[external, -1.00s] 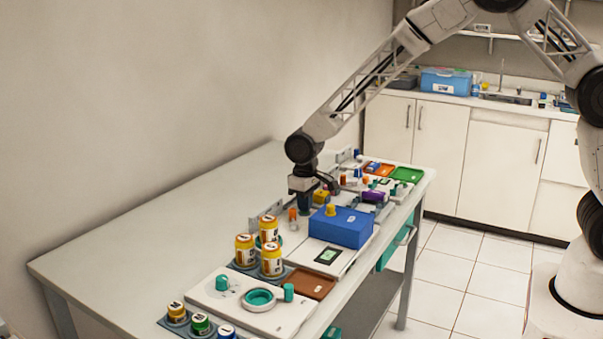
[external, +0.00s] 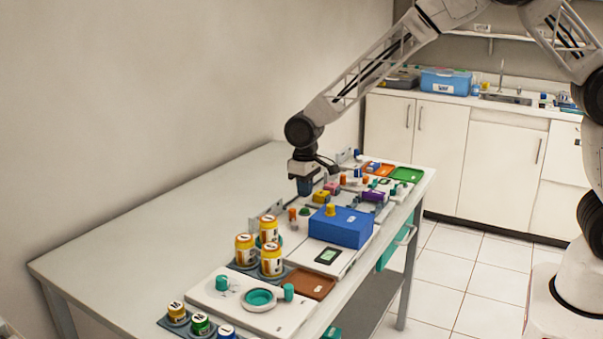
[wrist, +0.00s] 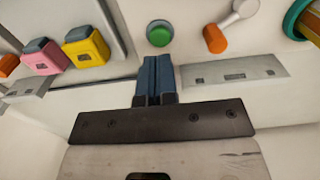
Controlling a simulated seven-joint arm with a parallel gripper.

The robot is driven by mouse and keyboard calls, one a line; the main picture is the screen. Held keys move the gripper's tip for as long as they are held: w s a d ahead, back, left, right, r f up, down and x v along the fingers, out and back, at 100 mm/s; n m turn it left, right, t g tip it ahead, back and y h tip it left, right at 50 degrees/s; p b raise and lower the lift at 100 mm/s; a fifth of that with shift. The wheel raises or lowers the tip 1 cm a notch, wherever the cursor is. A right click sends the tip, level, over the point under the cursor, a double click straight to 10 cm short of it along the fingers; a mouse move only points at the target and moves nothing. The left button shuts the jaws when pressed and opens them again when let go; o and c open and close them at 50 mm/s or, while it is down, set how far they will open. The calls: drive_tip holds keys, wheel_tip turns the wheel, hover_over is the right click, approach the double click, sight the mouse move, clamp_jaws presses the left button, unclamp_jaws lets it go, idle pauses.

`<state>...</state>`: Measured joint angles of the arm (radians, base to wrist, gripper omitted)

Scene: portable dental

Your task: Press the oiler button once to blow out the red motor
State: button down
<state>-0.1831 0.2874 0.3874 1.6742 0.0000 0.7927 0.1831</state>
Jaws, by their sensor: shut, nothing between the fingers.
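In the external view my gripper (external: 304,192) hangs above and behind the button. An orange-capped piece (wrist: 214,39) with a metal arm stands right of the button; I cannot tell whether it is the red motor. No label names the oiler.
A blue box (external: 341,228) with a yellow knob stands right of the button. Yellow jars (external: 245,250) stand in front. A yellow block (wrist: 86,46) and a pink block (wrist: 44,57) lie left in the wrist view. The table's left side (external: 170,240) is clear.

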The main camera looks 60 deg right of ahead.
drive_tip(key=shift+r, duration=1.2)
drive_tip(key=shift+s+d+r, duration=0.2)
drive_tip(key=shift+s+r, duration=0.15)
drive_tip(key=shift+r, duration=0.15)
drive_tip(key=s+d+r+t, duration=0.1)
drive_tip(key=s+d+r, duration=0.4)
drive_tip(key=s+r, duration=0.55)
drive_tip(key=s+d+r, duration=0.5)
drive_tip(key=s+r, duration=0.3)
drive_tip(key=s, duration=0.5)
drive_tip(key=s+d+r, duration=0.1)
drive_tip(key=s+d, duration=0.1)
drive_tip(key=s, duration=1.1)
drive_tip(key=s+d+r+t, duration=0.1)
drive_tip(key=s+d, duration=0.2)
drive_tip(key=s, duration=1.1)
drive_tip(key=shift+s+t, duration=0.15)
drive_tip(key=shift+t, duration=0.15)
drive_tip(key=c, duration=1.8)
unclamp_jaws()
